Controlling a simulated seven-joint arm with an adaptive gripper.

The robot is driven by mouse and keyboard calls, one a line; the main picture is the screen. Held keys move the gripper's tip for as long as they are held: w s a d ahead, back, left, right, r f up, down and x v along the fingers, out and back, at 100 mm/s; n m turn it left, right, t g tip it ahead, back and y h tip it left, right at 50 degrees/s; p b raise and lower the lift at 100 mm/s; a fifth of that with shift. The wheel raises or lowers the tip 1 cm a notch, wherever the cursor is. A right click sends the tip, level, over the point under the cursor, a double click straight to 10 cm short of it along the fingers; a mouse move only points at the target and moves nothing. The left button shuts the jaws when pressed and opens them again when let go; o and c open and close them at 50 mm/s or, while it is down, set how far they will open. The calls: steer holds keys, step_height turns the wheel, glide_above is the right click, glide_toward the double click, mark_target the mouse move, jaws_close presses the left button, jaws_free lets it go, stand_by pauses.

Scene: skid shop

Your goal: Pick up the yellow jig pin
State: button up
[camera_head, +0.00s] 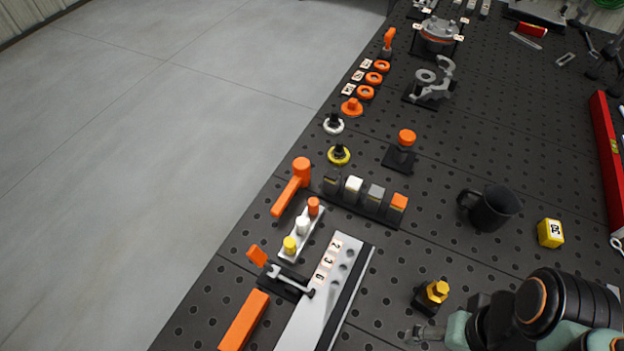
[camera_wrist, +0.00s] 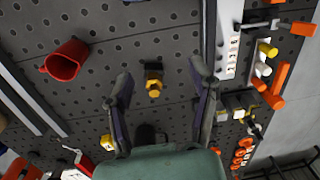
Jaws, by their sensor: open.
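The yellow jig pin (camera_head: 290,244) stands in a small light rack (camera_head: 296,253), at the near end of a row with a white pin (camera_head: 302,225) and an orange pin (camera_head: 313,206). In the wrist view the yellow pin (camera_wrist: 268,50) is to the right, outside my fingers. My gripper (camera_wrist: 160,78) is open and empty above the board. A yellow hex-headed piece on a dark base (camera_wrist: 154,88) shows between the fingers, apart from them; it also shows in the head view (camera_head: 437,291). My gripper is right of the rack in the head view, mostly hidden by my arm.
A white numbered rail (camera_head: 310,300) and a clamp with an orange handle (camera_head: 285,278) stand close to the rack. An orange lever (camera_head: 292,188) stands beyond it. A dark mug (camera_head: 490,208) and yellow block (camera_head: 550,233) are at right. A red mug (camera_wrist: 66,60) shows in the wrist view.

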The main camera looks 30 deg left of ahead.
steer(key=w+d+r+m+t+h, duration=0.1)
steer(key=w+m+t, duration=0.1)
steer(key=w+m, duration=0.25)
steer(key=w+d+r+m+t, duration=0.1)
steer(key=w+r+m+t, duration=0.1)
steer(key=w+m, duration=0.3)
steer(key=w+a+f+t, duration=0.1)
steer(key=w+a+f, duration=0.1)
steer(key=w+a, duration=0.45)
steer(key=w+a+f+t, duration=0.1)
steer(key=w+a+f, duration=0.2)
steer(key=w+a, duration=0.3)
steer(key=n+g, duration=0.1)
steer(key=n, duration=0.6)
glide_toward(288, 244)
steer(key=shift+m+h, duration=0.25)
steer(key=shift+h, duration=0.05)
steer(key=x, duration=0.5)
steer(key=shift+w+a, duration=0.1)
steer(key=shift+a, duration=0.2)
steer(key=x, duration=0.6)
steer(key=shift+f, duration=0.1)
steer(key=shift+c, duration=0.2)
